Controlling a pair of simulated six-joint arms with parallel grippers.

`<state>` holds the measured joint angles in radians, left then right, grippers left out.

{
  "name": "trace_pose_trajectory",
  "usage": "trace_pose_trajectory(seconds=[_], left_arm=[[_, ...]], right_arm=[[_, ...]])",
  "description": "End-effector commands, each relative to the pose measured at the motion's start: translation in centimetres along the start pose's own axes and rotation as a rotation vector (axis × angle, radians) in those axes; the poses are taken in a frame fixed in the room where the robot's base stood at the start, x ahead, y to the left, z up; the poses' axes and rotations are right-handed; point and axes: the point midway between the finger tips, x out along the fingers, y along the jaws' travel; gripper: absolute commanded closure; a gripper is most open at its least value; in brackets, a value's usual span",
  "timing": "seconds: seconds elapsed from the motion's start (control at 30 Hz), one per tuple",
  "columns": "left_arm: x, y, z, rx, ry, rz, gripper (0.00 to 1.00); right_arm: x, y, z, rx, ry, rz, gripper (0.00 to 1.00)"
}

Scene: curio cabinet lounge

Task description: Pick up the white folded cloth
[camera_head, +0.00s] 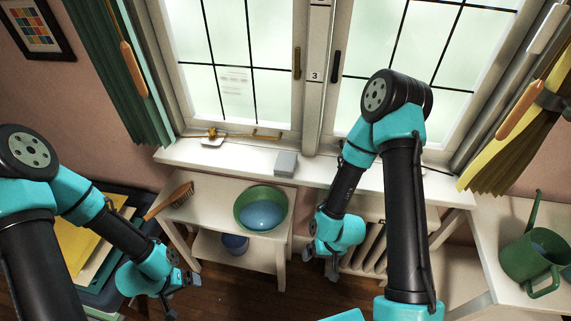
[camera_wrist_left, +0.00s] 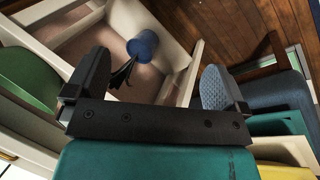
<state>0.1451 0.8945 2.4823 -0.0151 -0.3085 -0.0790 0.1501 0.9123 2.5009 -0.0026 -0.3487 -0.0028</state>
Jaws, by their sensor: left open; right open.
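A small pale grey-white block (camera_head: 285,162), possibly the folded white cloth, lies on the window sill above the bowl table. It looks like a neat rectangular stack; I cannot tell its material. My left gripper (camera_head: 178,292) is open at the lower left, well below and left of the block. In the left wrist view its two fingers (camera_wrist_left: 155,88) are apart with nothing held between them. My right gripper (camera_head: 320,262) is open and hangs below the sill, a little right of and below the block, apart from it.
A green bowl (camera_head: 244,201) with blue inside stands on a small white table. A blue pot (camera_head: 235,243) is on its lower shelf, also in the left wrist view (camera_wrist_left: 143,44). A green watering can (camera_head: 532,255) stands far right.

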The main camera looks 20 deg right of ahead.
Motion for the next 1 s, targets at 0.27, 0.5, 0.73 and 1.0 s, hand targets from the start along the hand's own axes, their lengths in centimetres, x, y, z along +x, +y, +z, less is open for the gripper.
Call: trace_pose_trajectory(seconds=[0.27, 0.5, 0.73, 1.0], left_arm=[[-3.1, 0.9, -5.5, 0.504, -0.011, 0.01, 0.0], [-8.1, 1.5, -10.9, 1.07, -0.045, -0.001, 0.0], [-14.4, 1.9, -15.3, 1.598, -0.108, -0.026, 0.0], [-23.5, 2.1, -19.3, 2.184, -0.241, -0.051, 0.0]], right_arm=[[0.0, 0.0, 0.0, 0.0, 0.0, 0.0, 0.03], [0.0, 0.0, 0.0, 0.0, 0.0, 0.0, 0.03], [0.0, 0.0, 0.0, 0.0, 0.0, 0.0, 0.03], [0.0, 0.0, 0.0, 0.0, 0.0, 0.0, 0.03]])
